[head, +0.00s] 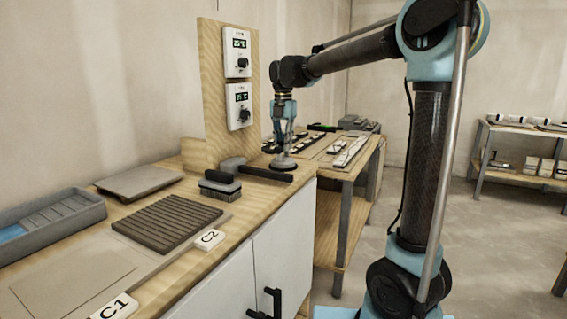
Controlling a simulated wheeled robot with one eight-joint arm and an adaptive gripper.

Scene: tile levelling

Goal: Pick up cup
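My gripper (284,140) points down over the far right end of the wooden counter. Directly under it is a grey round disc-like piece (284,163), which looks like the suction cup. Its upper part is hidden by or merges with the fingertips. The fingers are at or very close to it, but I cannot tell whether they touch or grip it. The disc appears to rest on the counter surface. No drinking cup shows.
A black bar (265,173) lies just in front of the disc. A black-handled brush (220,186) and grey trowel (233,163) are to the left.

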